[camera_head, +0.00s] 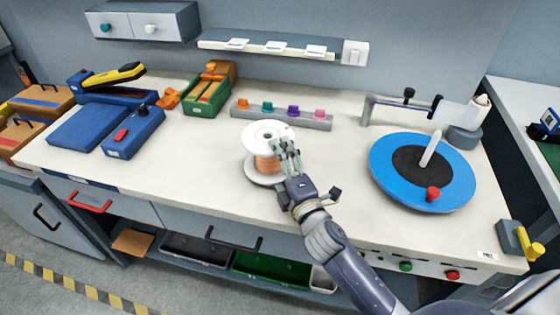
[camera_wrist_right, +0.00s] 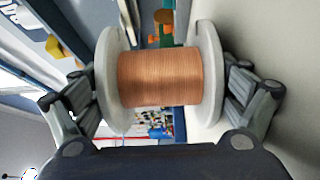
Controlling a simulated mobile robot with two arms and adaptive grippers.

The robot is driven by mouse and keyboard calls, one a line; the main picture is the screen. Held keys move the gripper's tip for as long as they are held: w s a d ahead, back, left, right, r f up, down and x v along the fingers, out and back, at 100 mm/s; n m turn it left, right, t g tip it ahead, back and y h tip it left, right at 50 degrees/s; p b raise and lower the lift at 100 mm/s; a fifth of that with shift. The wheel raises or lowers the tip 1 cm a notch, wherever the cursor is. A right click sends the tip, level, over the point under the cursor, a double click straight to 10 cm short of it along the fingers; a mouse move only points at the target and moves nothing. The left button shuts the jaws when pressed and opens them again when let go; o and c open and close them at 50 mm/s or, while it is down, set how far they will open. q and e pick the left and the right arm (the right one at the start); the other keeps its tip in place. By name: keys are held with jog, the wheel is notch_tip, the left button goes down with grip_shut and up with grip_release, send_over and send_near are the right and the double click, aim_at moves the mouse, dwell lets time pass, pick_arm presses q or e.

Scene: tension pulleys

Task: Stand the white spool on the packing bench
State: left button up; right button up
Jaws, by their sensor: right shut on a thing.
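The white spool (camera_head: 262,163) has two white flanges and a copper-coloured winding. In the head view it is upright over the front middle of the packing bench (camera_head: 200,170), one flange above the other. Its lower flange is at or very near the bench top; I cannot tell whether it touches. My right gripper (camera_head: 284,152) reaches it from the front right and is shut on it. In the right wrist view the spool (camera_wrist_right: 160,80) fills the space between the fingers, which lie outside the two flanges. My left gripper is not in view.
A blue turntable (camera_head: 390,172) with a red knob stands to the right. A grey rack (camera_head: 280,117) with coloured pegs is behind the spool. Blue devices (camera_head: 133,135) and a green fixture (camera_head: 207,97) are on the left. Bench room is clear left of the spool.

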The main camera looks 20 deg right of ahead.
jog(key=o, duration=1.4)
jog(key=shift+f, duration=0.3)
jog(key=shift+c, duration=0.2)
jog(key=shift+r, duration=0.25)
jog(key=shift+r+p, duration=0.6)
jog(key=shift+p, duration=0.05)
jog(key=s+b, duration=0.1)
jog(key=s, duration=0.4)
jog(key=s+b, duration=0.1)
jog(key=s, duration=0.4)
jog(key=shift+s+d+f, duration=0.2)
jog(key=shift+s, duration=0.05)
jog(key=shift+s+r+b, duration=0.2)
jog(key=shift+s+b, duration=0.15)
jog(key=shift+s, duration=0.4)
jog(key=shift+s+f, duration=0.1)
jog(key=shift+s, duration=0.5)
jog(key=s, duration=1)
jog(key=shift+s+d, duration=0.25)
jog(key=shift+s, duration=0.15)
